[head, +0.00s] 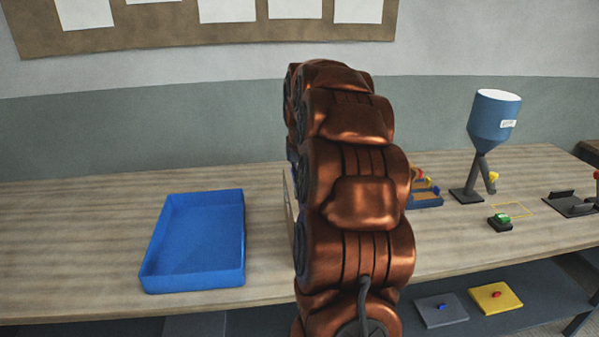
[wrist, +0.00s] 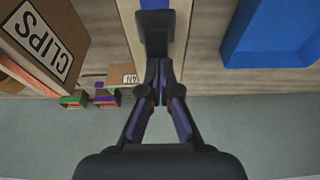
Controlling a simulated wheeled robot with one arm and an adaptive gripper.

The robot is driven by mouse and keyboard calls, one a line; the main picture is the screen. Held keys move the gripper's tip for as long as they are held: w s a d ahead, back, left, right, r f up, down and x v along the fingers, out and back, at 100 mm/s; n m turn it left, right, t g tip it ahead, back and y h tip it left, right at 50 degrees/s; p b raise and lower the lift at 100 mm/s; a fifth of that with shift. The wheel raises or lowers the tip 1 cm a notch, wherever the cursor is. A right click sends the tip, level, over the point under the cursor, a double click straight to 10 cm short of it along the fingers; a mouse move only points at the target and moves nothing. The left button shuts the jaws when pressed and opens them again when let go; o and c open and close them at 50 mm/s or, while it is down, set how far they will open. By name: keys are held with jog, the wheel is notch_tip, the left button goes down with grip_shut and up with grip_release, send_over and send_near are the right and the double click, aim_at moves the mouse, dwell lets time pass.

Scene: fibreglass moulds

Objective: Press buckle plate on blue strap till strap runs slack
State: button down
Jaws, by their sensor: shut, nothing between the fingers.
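In the wrist view, my gripper (wrist: 158,66) is shut and empty. Its fingertips are at the lower edge of a black buckle plate (wrist: 156,34); I cannot tell whether they touch it. A blue strap (wrist: 156,4) shows beyond the plate at the top edge. Whether the strap is taut or slack cannot be told. In the head view, my copper-coloured arm hides the gripper, the buckle plate and most of the area behind it.
A box marked CLIPS (wrist: 45,40) stands left of the gripper in the wrist view. A blue tray (head: 195,285) lies left of my arm on the wooden bench (head: 70,240). A blue hopper (head: 495,120) and a green button (head: 501,218) stand to the right.

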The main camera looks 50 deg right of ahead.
jog(key=shift+w+d+f+g+y, duration=0.25)
jog(key=shift+f+g+y, duration=0.05)
jog(key=shift+f+g, duration=0.15)
jog(key=shift+r, duration=0.15)
jog(key=shift+a+r, duration=0.1)
jog(key=shift+r, duration=0.55)
jog(key=shift+r, duration=0.1)
jog(key=shift+s+r, duration=0.1)
jog(key=shift+r, duration=0.15)
jog(key=s+b+v, duration=0.1)
jog(key=b+v, duration=0.1)
jog(key=v, duration=1.1)
jog(key=shift+a, duration=0.4)
jog(key=shift+s, duration=0.15)
